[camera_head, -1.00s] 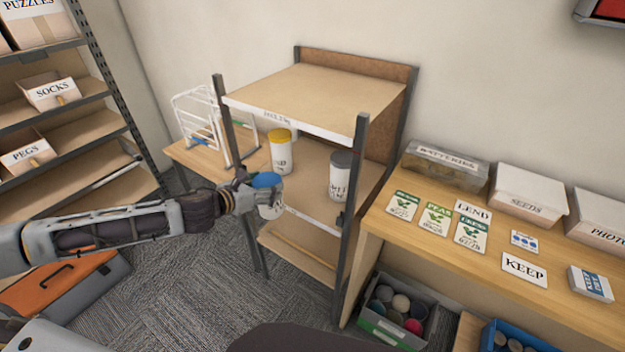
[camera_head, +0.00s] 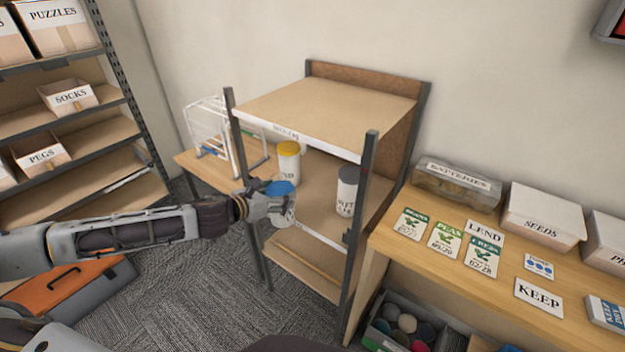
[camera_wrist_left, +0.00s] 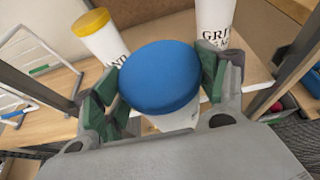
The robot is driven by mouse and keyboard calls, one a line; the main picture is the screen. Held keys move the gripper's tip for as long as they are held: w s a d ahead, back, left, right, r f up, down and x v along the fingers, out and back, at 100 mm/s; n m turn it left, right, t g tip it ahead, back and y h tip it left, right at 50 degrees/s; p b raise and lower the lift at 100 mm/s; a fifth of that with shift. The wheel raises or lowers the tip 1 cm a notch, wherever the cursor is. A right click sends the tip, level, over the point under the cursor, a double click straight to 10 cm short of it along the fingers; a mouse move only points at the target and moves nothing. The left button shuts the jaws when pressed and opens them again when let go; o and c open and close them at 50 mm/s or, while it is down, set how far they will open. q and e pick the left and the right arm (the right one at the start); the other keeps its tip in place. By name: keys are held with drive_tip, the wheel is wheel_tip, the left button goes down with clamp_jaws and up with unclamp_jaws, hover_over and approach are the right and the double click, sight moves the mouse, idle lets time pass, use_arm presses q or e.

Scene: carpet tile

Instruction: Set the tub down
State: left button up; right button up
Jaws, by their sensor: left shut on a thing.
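My left gripper (camera_head: 264,203) is shut on a white tub with a blue lid (camera_head: 280,188), just at the front edge of the middle shelf (camera_head: 318,190) of the shelf unit. In the left wrist view, the blue lid (camera_wrist_left: 160,78) sits between the green finger pads of the gripper (camera_wrist_left: 157,92), and the tub's body is mostly hidden below it. A white tub with a yellow lid (camera_head: 288,163) and one with a grey lid (camera_head: 347,190) stand on that shelf, to the left and right of the held tub. My right gripper is not in view.
Dark uprights (camera_head: 357,235) frame the shelf's front, and a top board (camera_head: 325,103) lies above. A wire rack (camera_head: 212,137) stands on a table to the left. A bench with labelled boxes and seed packets (camera_head: 446,236) is on the right.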

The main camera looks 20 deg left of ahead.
sight(287, 183)
use_arm(q)
drive_tip(key=shift+w+d+r, duration=0.15)
drive_tip(key=shift+w+d, duration=0.05)
drive_tip(key=shift+w, duration=0.3)
drive_tip(key=shift+w+d+r, duration=0.1)
drive_tip(key=shift+w+d, duration=0.1)
drive_tip(key=shift+w, duration=0.25)
drive_tip(key=shift+w+d+p, duration=0.2)
drive_tip(key=shift+w+p, duration=0.1)
drive_tip(key=shift+w, duration=0.3)
drive_tip(key=shift+w+d, duration=0.2)
drive_tip(key=shift+w, duration=0.4)
drive_tip(key=shift+w+d, duration=0.25)
drive_tip(key=shift+w, duration=0.45)
drive_tip(key=w+d, duration=0.3)
drive_tip(key=w, duration=0.7)
drive_tip(key=shift+w+d+p, duration=0.25)
drive_tip(key=shift+d+p, duration=0.1)
drive_tip(key=shift+p, duration=0.1)
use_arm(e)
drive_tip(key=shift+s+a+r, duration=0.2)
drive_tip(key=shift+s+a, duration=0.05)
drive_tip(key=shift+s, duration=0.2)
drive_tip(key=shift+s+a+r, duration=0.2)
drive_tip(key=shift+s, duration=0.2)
use_arm(q)
drive_tip(key=shift+f, duration=0.15)
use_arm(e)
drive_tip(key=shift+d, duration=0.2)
